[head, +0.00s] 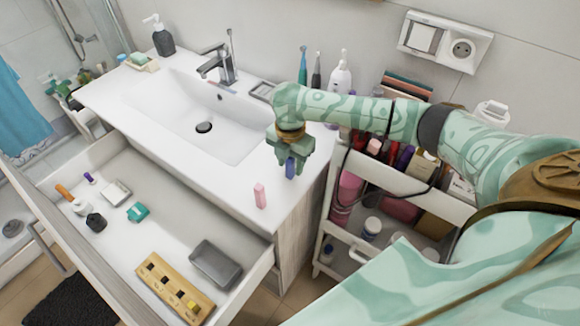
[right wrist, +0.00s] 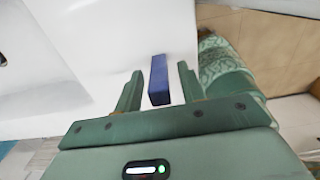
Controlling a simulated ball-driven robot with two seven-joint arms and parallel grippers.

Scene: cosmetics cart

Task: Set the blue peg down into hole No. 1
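The blue peg (head: 290,168) is upright at the right end of the white washbasin counter. My right gripper (head: 290,152) is over it, pointing down. In the right wrist view the blue peg (right wrist: 159,80) is between the two fingers (right wrist: 160,86), with a narrow gap on each side, so the gripper looks open around it. I cannot tell whether the peg's foot touches the counter. A wooden block (head: 152,281) with dark square holes lies in the open drawer; something yellow is at one hole. Its hole numbers are too small to read. My left gripper is out of view.
A pink peg (head: 260,196) stands on the counter near its front edge. A grey tray (head: 216,265) is beside the wooden block in the drawer (head: 110,220), with small items farther left. A loaded cosmetics cart (head: 385,252) is right of the counter.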

